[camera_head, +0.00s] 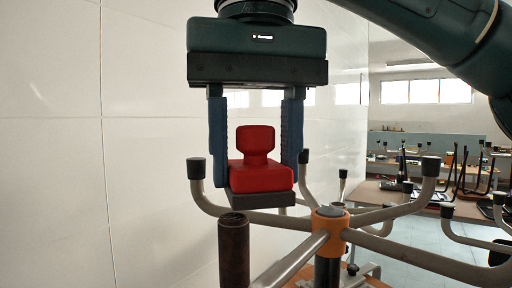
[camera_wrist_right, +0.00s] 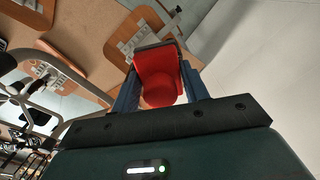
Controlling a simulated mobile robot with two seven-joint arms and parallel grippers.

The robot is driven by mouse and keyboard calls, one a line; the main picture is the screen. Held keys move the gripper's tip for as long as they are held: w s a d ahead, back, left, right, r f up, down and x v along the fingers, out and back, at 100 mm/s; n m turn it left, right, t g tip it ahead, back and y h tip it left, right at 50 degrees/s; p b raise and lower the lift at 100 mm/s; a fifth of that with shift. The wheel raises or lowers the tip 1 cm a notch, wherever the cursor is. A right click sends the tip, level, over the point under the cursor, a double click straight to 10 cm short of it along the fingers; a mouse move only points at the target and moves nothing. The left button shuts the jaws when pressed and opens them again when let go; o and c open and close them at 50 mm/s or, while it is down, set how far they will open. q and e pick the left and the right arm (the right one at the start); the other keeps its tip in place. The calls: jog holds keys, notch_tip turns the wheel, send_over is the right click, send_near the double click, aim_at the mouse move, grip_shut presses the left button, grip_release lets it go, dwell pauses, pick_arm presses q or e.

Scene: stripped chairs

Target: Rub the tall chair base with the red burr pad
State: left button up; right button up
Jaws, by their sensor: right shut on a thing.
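My right gripper (camera_head: 258,172) hangs from the top of the head view with its blue fingers shut on the red burr pad (camera_head: 262,178). A chair base with grey metal tube legs, black end caps and an orange hub (camera_head: 330,224) stands below and right of the pad. My left gripper is out of view.
A dark brown post (camera_head: 233,252) stands upright just below the pad. A white wall (camera_head: 60,140) fills the left. More chair frames and tables stand at the back right. Wooden tabletops (camera_wrist_right: 85,35) with metal fittings show in the right wrist view.

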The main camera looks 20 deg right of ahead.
jog(key=shift+f+b, duration=0.5)
jog(key=shift+f, duration=0.35)
jog(key=shift+a, duration=0.1)
jog(key=shift+w+a+r+p, duration=0.15)
jog(key=shift+a+p, duration=0.45)
jog(key=shift+a, duration=0.05)
jog(key=shift+w+a+f, duration=0.15)
jog(key=shift+a, duration=0.5)
jog(key=shift+w+a+f, duration=0.1)
jog(key=shift+w+a, duration=0.05)
jog(key=shift+a, duration=0.45)
jog(key=shift+d, duration=0.15)
jog(key=shift+s+d+f, duration=0.1)
jog(key=shift+s+d, duration=0.1)
jog(key=shift+d, duration=0.5)
jog(key=shift+s+d+f, duration=0.1)
jog(key=shift+s+d, duration=0.05)
jog(key=shift+d, duration=0.5)
jog(key=shift+s+d+f, duration=0.1)
jog(key=shift+s+d, duration=0.05)
jog(key=shift+d, duration=0.2)
jog(key=shift+c, duration=0.4)
